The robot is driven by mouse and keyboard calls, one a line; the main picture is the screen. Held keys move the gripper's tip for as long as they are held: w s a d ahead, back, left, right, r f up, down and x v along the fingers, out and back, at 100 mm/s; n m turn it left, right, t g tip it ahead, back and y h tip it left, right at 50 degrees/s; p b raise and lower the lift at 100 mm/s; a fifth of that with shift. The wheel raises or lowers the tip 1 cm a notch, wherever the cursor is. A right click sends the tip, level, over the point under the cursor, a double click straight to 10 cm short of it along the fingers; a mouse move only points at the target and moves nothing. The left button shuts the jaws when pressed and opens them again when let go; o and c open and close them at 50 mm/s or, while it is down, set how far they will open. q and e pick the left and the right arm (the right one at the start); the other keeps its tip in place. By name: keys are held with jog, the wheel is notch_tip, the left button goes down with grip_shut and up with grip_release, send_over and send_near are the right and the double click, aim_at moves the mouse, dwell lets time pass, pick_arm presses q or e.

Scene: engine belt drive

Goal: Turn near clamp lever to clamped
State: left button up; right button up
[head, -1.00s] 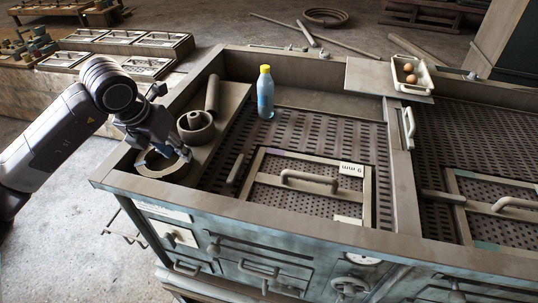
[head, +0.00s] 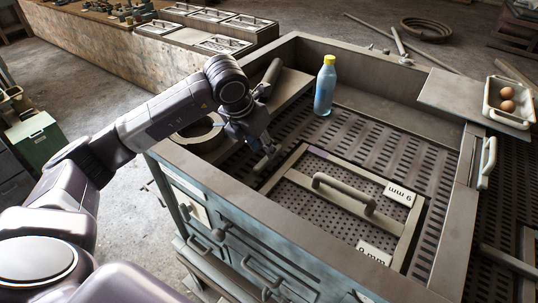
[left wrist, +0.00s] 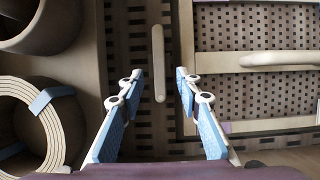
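The near clamp lever, a short pale bar (head: 264,161), lies beside the left edge of the framed perforated panel (head: 330,152) on the slotted bench top. In the left wrist view the lever (left wrist: 158,62) runs straight up and down the picture. My left gripper (head: 258,146) is just above the lever, pointing down, and hides part of it. In the left wrist view its blue-padded fingers (left wrist: 158,86) are spread, with the lever's near end between and beyond the tips. No contact is visible. My right gripper is out of view.
A ring (head: 203,136) lies left of my gripper; a ribbed coil (left wrist: 32,112) and a cylinder (left wrist: 40,22) show in the wrist view. The panel's handle (head: 343,193) rises to the right. A blue bottle (head: 325,87) stands behind. A tray with eggs (head: 508,107) sits far right.

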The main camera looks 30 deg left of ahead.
aim_at(266, 159)
pick_arm(q)
jog(key=p+x, duration=0.1)
jog(key=x, duration=0.4)
jog(key=shift+f, duration=0.15)
jog(key=shift+a, duration=0.1)
grip_shut()
